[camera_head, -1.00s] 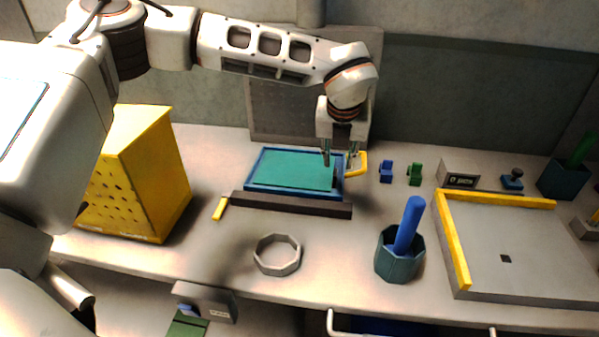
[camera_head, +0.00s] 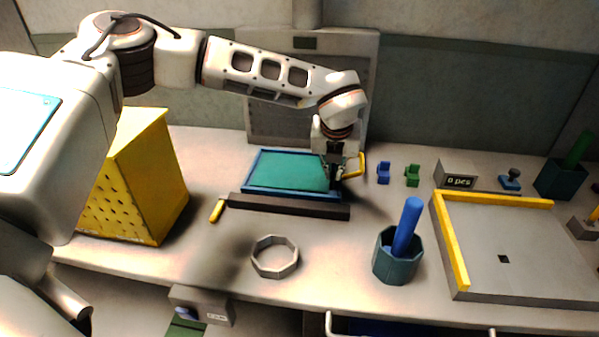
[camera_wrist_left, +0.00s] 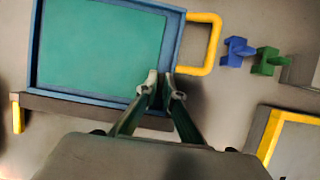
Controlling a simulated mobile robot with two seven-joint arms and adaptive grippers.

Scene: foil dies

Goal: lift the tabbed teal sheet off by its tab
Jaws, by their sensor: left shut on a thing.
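The teal sheet (camera_head: 285,170) lies flat in a blue-rimmed tray (camera_head: 250,174). It also shows in the left wrist view (camera_wrist_left: 100,45), where it looks flat inside the blue rim (camera_wrist_left: 178,30). My left gripper (camera_head: 335,184) is at the near right corner of the sheet, inside the tray's corner. In the left wrist view its fingertips (camera_wrist_left: 161,82) are close together at that corner, shut on the sheet's tab. The tab itself is hidden by the fingers. My right gripper is not in view.
A dark bar (camera_head: 285,207) runs along the tray's near side, and a yellow handle (camera_head: 361,165) is at its right. A yellow perforated box (camera_head: 135,190) stands left. A grey ring (camera_head: 275,257) and a cup (camera_head: 396,262) with a blue rod stand in front. A yellow-edged grey tray (camera_head: 530,250) is right.

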